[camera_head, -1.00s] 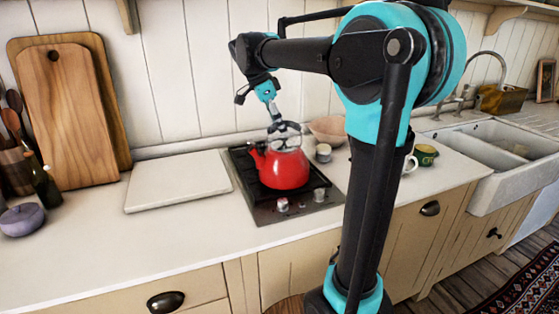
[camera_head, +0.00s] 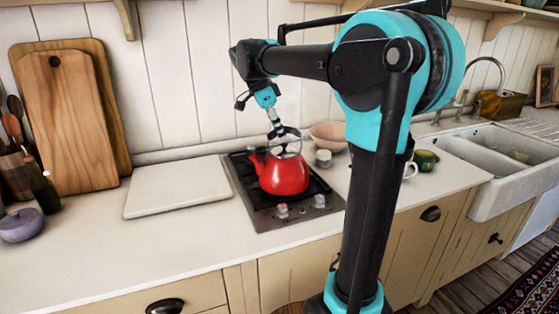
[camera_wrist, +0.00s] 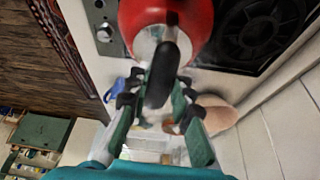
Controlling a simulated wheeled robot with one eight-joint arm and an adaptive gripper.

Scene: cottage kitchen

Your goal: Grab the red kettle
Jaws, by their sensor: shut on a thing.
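The red kettle (camera_head: 284,176) stands upright over the dark stove top (camera_head: 237,165), its spout to the left. I cannot tell whether it touches the burner. My gripper (camera_head: 284,136) comes down from above at the kettle's top. In the wrist view, its green fingers (camera_wrist: 160,84) are shut on the black kettle handle (camera_wrist: 160,80), one on each side. The red kettle body (camera_wrist: 138,14) fills the top middle of that view. The fingertips are partly hidden by the handle.
A pale board (camera_head: 178,187) lies left of the stove. A pinkish bowl (camera_head: 329,136) and a small white jar (camera_head: 323,158) stand right behind the kettle. A green cup (camera_head: 426,160) stands farther right, near the sink (camera_head: 510,165).

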